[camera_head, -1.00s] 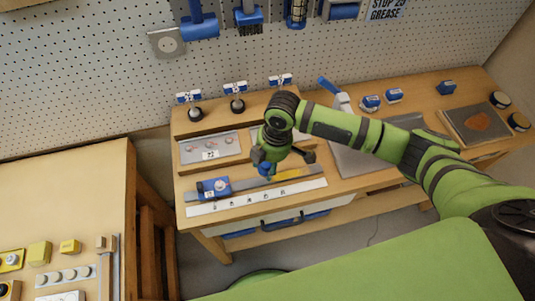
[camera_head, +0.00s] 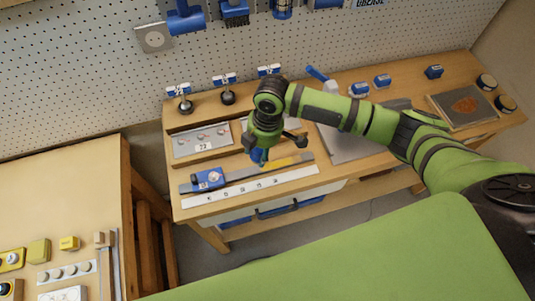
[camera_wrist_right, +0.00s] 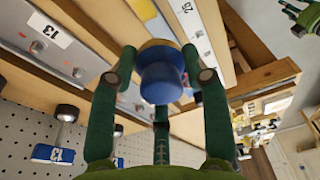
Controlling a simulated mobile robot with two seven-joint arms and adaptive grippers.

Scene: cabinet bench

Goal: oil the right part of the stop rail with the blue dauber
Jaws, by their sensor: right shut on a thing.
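The stop rail (camera_head: 237,173) is a long grey bar on the bench's front half, beside a white numbered strip. A blue block (camera_head: 208,179) sits on its left part; its right part shows a yellow stretch (camera_head: 290,161). My right gripper (camera_head: 261,146) is above the rail, left of or at the start of the yellow. It is shut on the blue dauber (camera_head: 258,157), which points down. In the right wrist view the dauber (camera_wrist_right: 161,82) sits between the fingers, its yellowish pad facing the rail. I cannot tell whether the pad touches. My left gripper is out of view.
Behind the rail is a grey plate (camera_head: 203,140) with round studs, and black knobs with blue-and-white tags. A blue-handled tool (camera_head: 317,74), blue blocks and a brown-stained plate (camera_head: 463,105) lie right. Another bench (camera_head: 70,190) stands left, across a gap.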

